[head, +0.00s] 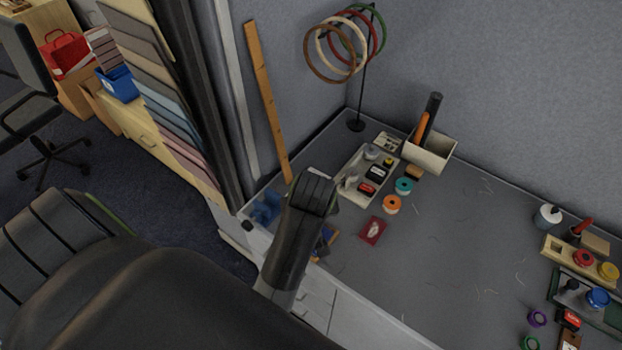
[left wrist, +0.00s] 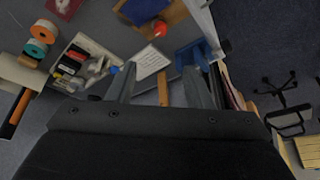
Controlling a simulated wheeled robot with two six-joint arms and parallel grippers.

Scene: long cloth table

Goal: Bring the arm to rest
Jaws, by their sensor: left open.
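My left arm (head: 300,225) comes in from the lower left in the head view, its dark wrist above the table's left front corner. Its gripper fingers are hidden behind the wrist there. In the left wrist view my left gripper (left wrist: 158,72) has its two grey fingers spread apart, with nothing held between them. A white lined card (left wrist: 152,61) and a wooden ruler (left wrist: 163,90) show beyond the gap, apart from the fingers. My right gripper is in neither view.
The grey table (head: 460,215) has a clear middle. A tray (head: 350,185) of small items, a bin (head: 430,154) and a ring stand (head: 357,124) stand at the back left. Spools and trays (head: 555,247) lie at the right. A wall rises behind.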

